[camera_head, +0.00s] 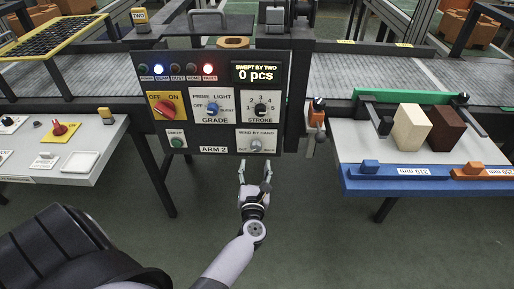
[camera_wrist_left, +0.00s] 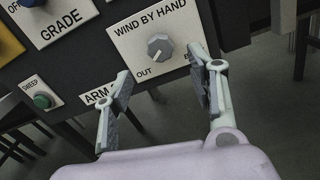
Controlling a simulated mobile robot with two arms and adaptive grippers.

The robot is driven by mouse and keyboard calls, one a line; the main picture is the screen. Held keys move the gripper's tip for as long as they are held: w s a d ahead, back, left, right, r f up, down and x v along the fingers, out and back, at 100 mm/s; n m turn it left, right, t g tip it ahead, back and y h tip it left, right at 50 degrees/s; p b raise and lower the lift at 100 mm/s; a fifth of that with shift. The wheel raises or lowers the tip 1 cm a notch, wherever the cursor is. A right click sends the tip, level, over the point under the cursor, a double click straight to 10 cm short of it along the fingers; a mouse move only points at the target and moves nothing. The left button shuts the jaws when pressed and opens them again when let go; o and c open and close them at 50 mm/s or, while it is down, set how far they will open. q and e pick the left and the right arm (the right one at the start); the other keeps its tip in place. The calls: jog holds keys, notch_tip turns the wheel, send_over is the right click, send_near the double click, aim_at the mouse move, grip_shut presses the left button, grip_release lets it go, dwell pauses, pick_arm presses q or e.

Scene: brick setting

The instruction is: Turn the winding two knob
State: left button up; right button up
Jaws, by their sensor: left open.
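The "WIND BY HAND" knob (camera_head: 256,146) is a grey round knob on a white plate at the lower right of the dark "ARM 2" control panel (camera_head: 215,165). In the left wrist view the knob (camera_wrist_left: 160,46) shows a pointer mark, with "OUT" printed at its lower left and a partly hidden label at right. My left gripper (camera_head: 254,165) is open and empty just below and in front of this plate. In the left wrist view its fingers (camera_wrist_left: 160,62) stand apart on either side of the knob, not closed on it. My right gripper is not in view.
A white table (camera_head: 100,135) stands left, a blue-edged bench (camera_head: 400,185) right.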

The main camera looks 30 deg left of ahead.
aim_at(256, 149)
pick_arm(q)
jog(key=x, duration=0.9)
jog(key=shift+d, duration=0.1)
jog(key=shift+c, duration=0.4)
jog(key=c, duration=1.1)
